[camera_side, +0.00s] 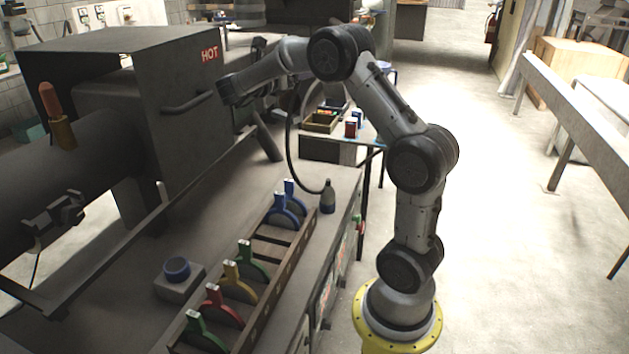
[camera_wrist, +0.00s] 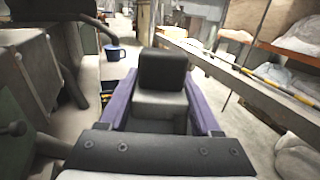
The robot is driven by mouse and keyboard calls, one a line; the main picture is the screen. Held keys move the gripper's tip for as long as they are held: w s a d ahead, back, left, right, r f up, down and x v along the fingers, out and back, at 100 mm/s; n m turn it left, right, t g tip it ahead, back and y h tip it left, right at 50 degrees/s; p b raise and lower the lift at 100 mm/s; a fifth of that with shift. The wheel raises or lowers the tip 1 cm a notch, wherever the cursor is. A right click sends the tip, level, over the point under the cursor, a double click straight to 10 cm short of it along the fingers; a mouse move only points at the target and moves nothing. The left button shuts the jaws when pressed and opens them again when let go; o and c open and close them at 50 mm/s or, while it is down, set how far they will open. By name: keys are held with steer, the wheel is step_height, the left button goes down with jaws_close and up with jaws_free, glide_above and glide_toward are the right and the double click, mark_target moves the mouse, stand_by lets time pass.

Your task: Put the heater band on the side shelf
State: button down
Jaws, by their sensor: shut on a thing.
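In the wrist view my gripper (camera_wrist: 162,78) has its two purplish fingers on either side of a dark block with a grey part below it. I take this block to be part of the heater band (camera_wrist: 162,68); a ring shape cannot be made out. In the side view the end of my arm is beside the box marked HOT, and the fingers and held thing cannot be made out there. The side shelf appears to be the small table (camera_side: 325,148) beyond the bench, bearing open bins (camera_side: 320,122) and small red and blue containers (camera_side: 353,124).
The HOT box (camera_side: 178,100) with its bar handle stands close to my arm. A rack (camera_side: 262,318) of coloured upright pieces and a dark bottle (camera_side: 328,197) stand on the bench.

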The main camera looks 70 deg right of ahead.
step_height(320, 180, down, 26)
steer(key=shift+r, duration=0.25)
stand_by(0.4)
steer(key=shift+c, duration=0.4)
jaws_free()
steer(key=shift+f, duration=0.25)
steer(key=v, duration=1.2)
steer(key=shift+r, duration=0.2)
